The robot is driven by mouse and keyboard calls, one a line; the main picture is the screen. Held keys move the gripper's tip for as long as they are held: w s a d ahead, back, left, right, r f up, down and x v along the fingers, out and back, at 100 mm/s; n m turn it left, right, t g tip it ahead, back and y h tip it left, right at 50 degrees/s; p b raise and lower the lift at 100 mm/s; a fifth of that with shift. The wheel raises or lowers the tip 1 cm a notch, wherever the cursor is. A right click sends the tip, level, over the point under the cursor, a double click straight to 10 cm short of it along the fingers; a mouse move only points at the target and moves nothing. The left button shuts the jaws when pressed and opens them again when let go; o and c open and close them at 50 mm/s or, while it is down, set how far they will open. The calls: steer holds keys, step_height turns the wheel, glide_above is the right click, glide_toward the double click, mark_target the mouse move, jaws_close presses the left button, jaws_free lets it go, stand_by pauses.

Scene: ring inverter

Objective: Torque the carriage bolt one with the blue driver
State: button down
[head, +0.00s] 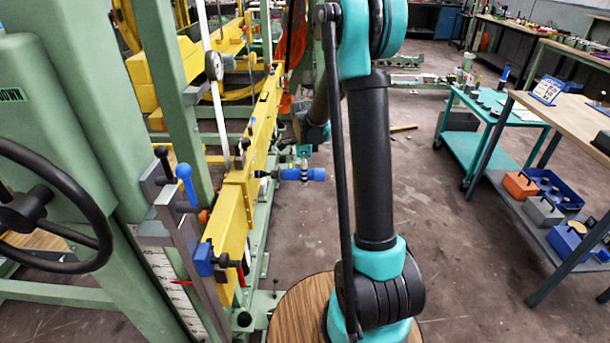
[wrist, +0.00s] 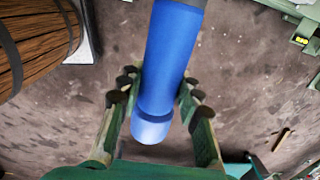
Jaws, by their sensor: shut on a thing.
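The blue driver (head: 316,174) lies roughly level beside the yellow beam (head: 235,208) in the head view, its dark tip pointing left at the beam. Whether the tip touches the carriage bolt I cannot tell; the bolt is too small or hidden. In the wrist view the blue driver (wrist: 172,62) fills the space between the fingers of my gripper (wrist: 154,98). Its rounded handle end is nearest the camera, and its tip is out of that view.
A dial gauge (head: 213,66) is above the beam. A teal cart (head: 500,108) and wooden bench (head: 570,100) stand at right. The floor between is mostly clear.

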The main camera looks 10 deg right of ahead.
steer(key=shift+w+a, duration=0.25)
steer(key=shift+a, duration=1)
stand_by(2.2)
steer(key=shift+d, duration=0.15)
steer(key=shift+s+d, duration=0.25)
steer(key=shift+d, duration=0.95)
steer(key=shift+s+d, duration=0.25)
steer(key=shift+d, duration=0.95)
